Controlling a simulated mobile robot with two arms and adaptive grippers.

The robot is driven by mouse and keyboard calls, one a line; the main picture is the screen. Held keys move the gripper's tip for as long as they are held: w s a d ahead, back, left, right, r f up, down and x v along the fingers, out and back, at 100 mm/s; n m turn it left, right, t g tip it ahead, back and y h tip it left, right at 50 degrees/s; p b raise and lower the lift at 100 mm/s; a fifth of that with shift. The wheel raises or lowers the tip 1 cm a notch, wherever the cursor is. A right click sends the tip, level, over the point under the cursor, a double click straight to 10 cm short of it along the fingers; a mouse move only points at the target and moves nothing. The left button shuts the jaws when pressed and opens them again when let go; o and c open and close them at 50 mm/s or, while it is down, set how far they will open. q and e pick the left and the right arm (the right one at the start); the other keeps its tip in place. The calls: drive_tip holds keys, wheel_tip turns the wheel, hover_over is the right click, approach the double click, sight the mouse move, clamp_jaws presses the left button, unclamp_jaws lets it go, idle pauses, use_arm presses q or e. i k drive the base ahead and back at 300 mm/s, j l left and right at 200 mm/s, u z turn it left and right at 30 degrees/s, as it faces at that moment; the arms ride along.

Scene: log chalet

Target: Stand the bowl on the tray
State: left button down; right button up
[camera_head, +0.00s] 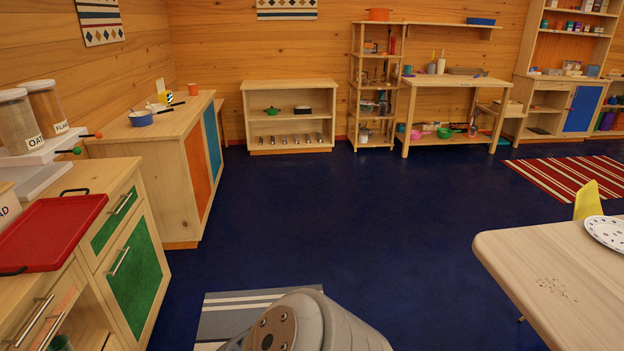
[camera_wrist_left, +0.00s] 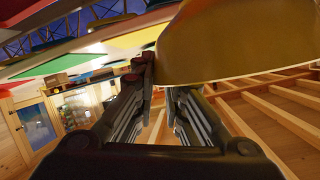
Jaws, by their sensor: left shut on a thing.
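The red tray (camera_head: 52,232) lies flat on the wooden counter at the left of the head view. It has dark handles, and the part of it in view is empty. In the left wrist view, my left gripper (camera_wrist_left: 160,80) is shut on the edge of the yellow bowl (camera_wrist_left: 235,42). The bowl fills the upper right there, and part of it is outside the picture. Neither the bowl nor my left gripper shows in the head view. My right gripper is in neither view.
A blue pot (camera_head: 141,118) is on the further cabinet. A wooden table (camera_head: 555,275) with a plate (camera_head: 606,232) is at the right. The dark blue floor (camera_head: 330,215) between is clear.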

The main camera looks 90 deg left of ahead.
sight(48, 231)
drive_tip(key=u, duration=3.4)
